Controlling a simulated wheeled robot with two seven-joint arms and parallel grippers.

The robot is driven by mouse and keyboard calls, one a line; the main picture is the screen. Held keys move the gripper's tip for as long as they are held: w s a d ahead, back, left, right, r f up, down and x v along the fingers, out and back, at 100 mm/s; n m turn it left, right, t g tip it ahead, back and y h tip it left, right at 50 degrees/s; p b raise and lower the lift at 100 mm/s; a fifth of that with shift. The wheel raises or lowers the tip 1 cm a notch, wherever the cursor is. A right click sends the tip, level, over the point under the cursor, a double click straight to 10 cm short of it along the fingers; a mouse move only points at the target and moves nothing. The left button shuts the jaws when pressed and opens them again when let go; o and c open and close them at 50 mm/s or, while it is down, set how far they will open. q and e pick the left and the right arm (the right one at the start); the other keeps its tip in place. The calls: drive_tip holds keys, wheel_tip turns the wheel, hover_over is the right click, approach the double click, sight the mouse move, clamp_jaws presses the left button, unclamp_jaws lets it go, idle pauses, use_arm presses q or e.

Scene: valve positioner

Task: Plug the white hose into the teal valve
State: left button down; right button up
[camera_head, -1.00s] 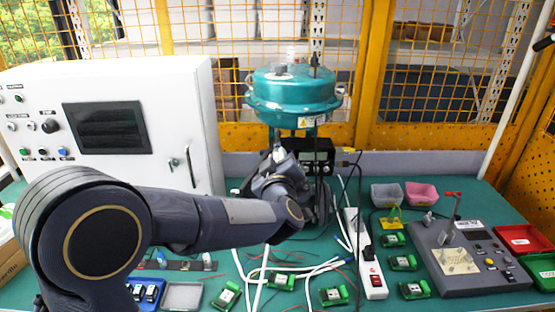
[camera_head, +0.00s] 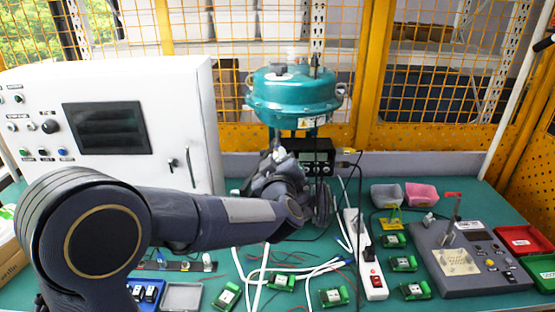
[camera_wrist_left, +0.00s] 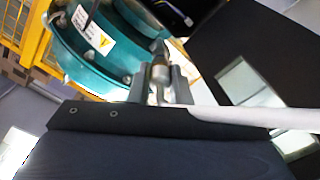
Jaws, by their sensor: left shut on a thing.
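The teal valve (camera_head: 293,95) stands at the back centre of the table, its round body above a dark device with a small display (camera_head: 317,157). My left gripper (camera_head: 277,157) is in front of the valve's lower part, beside that device. In the left wrist view its two grey fingers (camera_wrist_left: 160,88) are closed around a small metallic fitting, with the white hose (camera_wrist_left: 250,117) running off to the right. The valve's teal underside (camera_wrist_left: 95,60) is close behind the fingers. I cannot tell whether the hose end touches a port. My right gripper is not in view.
A white control cabinet (camera_head: 110,115) stands at the left. White cables (camera_head: 300,268), green modules (camera_head: 333,297) and a power strip (camera_head: 372,277) cover the front middle. A grey test panel (camera_head: 470,260) and red tray (camera_head: 520,240) are at the right. Yellow mesh fencing stands behind.

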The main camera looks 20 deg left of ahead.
use_arm(q)
drive_tip(key=shift+w+a, duration=0.15)
drive_tip(key=shift+w, duration=0.35)
idle(0.8)
drive_tip(key=c, duration=1.3)
unclamp_jaws()
drive_tip(key=shift+o, duration=0.2)
drive_tip(key=s+a+f+m+g+h, duration=0.1)
drive_tip(key=s+f+m+g+h, duration=0.2)
drive_tip(key=s, duration=0.9)
drive_tip(key=s+a+f+m+g+h+b, duration=0.1)
drive_tip(key=s+f+m+g+h, duration=0.2)
drive_tip(key=s, duration=1)
drive_tip(key=s+a+f+m+g+h, duration=0.1)
drive_tip(key=s+f+m+g+h, duration=0.1)
drive_tip(key=s+f+g, duration=0.3)
drive_tip(key=s+f+m, duration=0.1)
drive_tip(key=s+f, duration=0.3)
drive_tip(key=s, duration=0.3)
drive_tip(key=shift+s+g+h+b, duration=0.15)
drive_tip(key=shift+g+h+b, duration=0.15)
drive_tip(key=shift+g+h, duration=0.1)
